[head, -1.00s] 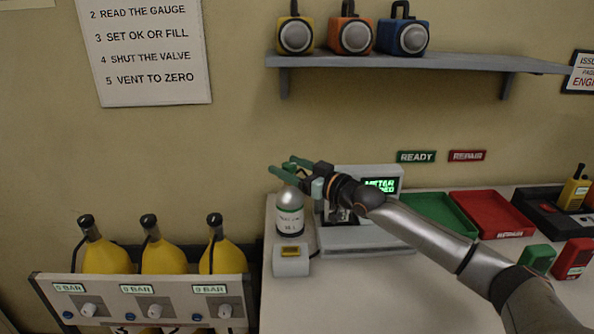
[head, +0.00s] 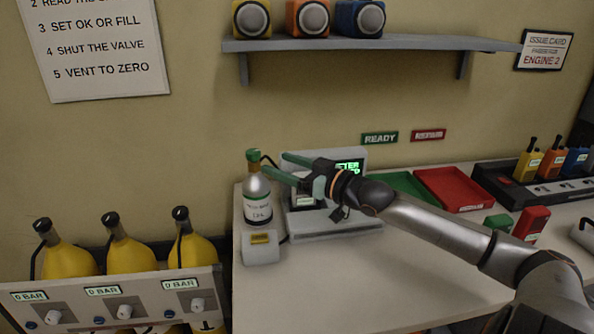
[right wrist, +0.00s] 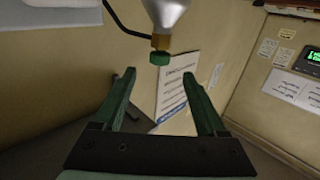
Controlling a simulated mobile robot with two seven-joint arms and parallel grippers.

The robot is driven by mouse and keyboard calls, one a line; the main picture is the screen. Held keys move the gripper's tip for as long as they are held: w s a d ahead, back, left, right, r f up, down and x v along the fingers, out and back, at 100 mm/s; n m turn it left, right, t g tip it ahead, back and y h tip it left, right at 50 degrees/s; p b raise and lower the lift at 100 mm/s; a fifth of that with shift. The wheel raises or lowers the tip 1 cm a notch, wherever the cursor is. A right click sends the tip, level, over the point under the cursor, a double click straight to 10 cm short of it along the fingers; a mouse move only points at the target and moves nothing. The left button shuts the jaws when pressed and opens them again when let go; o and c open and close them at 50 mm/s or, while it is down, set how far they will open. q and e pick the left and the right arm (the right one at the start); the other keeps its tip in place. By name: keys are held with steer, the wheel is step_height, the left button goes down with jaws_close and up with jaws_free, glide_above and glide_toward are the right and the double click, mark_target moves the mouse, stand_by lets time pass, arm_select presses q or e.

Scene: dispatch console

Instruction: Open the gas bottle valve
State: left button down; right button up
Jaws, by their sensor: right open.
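The gas bottle (head: 257,203) is a silver cylinder with a white and green label, upright at the left end of the counter. Its green valve knob (head: 253,155) sits on top; a dark hose runs from near it. In the right wrist view the knob (right wrist: 160,58) shows upside down below a brass neck. My right gripper (head: 274,164) is open and empty, just right of the knob. In the wrist view its two green fingers (right wrist: 159,77) point toward the knob, which lies beyond their tips, in line with the gap. My left gripper is out of view.
A grey meter unit (head: 336,222) with a green display stands right of the bottle, partly behind my right gripper. Three yellow cylinders (head: 130,257) stand in a gauge panel (head: 80,290) at left. A red tray (head: 455,188) lies further right. The front counter (head: 350,285) is clear.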

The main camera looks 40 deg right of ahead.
steer(key=shift+v, duration=1.8)
